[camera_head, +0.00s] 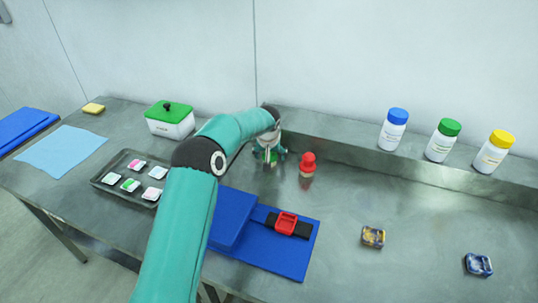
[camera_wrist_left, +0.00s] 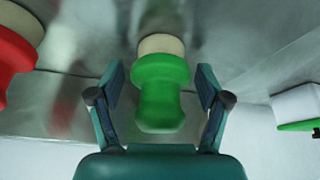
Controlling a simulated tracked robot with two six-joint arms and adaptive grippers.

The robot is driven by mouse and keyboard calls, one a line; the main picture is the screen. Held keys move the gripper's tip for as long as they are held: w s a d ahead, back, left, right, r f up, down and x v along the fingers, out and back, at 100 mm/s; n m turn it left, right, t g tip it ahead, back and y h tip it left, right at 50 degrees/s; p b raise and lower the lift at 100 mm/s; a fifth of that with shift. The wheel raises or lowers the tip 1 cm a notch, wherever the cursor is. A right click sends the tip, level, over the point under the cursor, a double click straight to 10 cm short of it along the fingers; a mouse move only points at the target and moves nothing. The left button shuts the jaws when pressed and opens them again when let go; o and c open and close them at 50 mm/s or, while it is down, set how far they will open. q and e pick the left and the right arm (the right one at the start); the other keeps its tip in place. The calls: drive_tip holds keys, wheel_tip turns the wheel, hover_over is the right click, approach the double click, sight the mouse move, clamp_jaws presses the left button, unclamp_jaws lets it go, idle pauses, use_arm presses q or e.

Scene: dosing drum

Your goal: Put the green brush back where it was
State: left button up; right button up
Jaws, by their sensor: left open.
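The green brush (camera_wrist_left: 160,90), with a round green handle and a pale cream end, stands between the spread fingers of my left gripper (camera_wrist_left: 160,105) in the left wrist view. A gap shows on both sides of it. In the head view my left gripper (camera_head: 268,154) is low at the back of the bench, and the brush is largely hidden by it. A red brush (camera_head: 307,165) stands just to the right; it also shows in the left wrist view (camera_wrist_left: 14,48). My right gripper is not in view.
A white box with a green lid (camera_head: 170,118) and a tray (camera_head: 103,180) of small packets are on the left. Blue, green and yellow-capped bottles stand on the back ledge (camera_head: 350,147). A blue mat (camera_head: 285,262) carries a red-and-black item. Bare bench lies right of the red brush.

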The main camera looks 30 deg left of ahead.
use_arm(q)
drive_tip(key=shift+r, duration=0.1)
drive_tip(key=shift+r, duration=0.25)
drive_tip(key=b+v, duration=0.2)
drive_tip(key=v, duration=0.9)
drive_tip(key=shift+s+r, duration=0.2)
drive_tip(key=shift+d, duration=0.1)
